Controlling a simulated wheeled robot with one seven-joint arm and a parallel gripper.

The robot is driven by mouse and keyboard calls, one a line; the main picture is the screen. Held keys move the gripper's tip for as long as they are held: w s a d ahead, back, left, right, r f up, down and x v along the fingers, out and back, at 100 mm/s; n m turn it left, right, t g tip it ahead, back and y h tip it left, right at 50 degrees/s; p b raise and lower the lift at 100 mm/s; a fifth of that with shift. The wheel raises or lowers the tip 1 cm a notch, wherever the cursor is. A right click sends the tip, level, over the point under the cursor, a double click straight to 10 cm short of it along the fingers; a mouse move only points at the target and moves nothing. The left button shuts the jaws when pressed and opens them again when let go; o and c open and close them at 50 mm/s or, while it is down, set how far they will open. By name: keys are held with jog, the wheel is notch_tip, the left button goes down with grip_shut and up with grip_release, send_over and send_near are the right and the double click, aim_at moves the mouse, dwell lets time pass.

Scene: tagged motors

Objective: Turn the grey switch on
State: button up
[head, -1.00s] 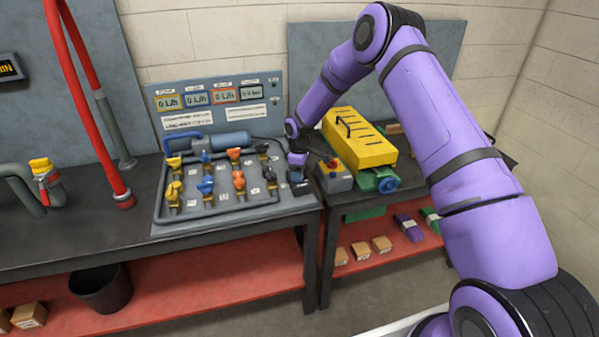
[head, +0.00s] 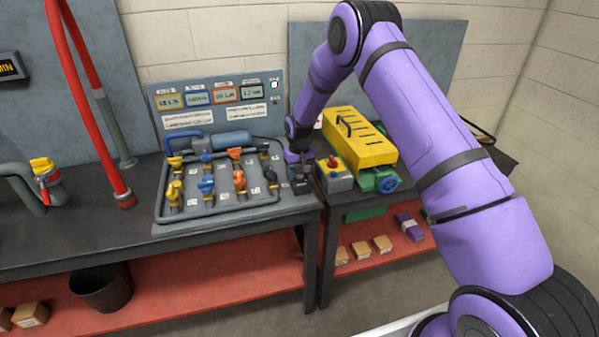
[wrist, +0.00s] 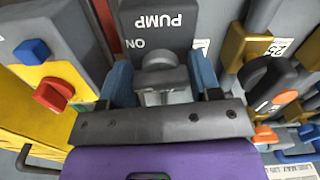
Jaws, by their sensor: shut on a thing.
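The grey switch (wrist: 158,60) is a rounded grey knob on a dark box (wrist: 155,18) lettered "PUMP" and "ON", both upside down in the wrist view. My gripper (wrist: 161,77) is shut on the switch, one blue-padded finger on each side of it. The knob lies beside the "ON" lettering. In the head view my gripper (head: 299,180) is at the right end of the valve board, over the dark pump box (head: 303,188). The switch itself is hidden there.
Several coloured valves stand on the valve board (head: 230,213) left of my gripper. A display panel (head: 218,108) behind it shows readings and a small light. A grey box (head: 338,183) with a red knob and a yellow machine (head: 362,140) stand close on the right.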

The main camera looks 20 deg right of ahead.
aim_at(299, 170)
jog(key=shift+m, duration=0.6)
jog(key=o, duration=0.9)
notch_tip(299, 170, up, 11)
jog(key=shift+f, duration=0.1)
dwell(0.3)
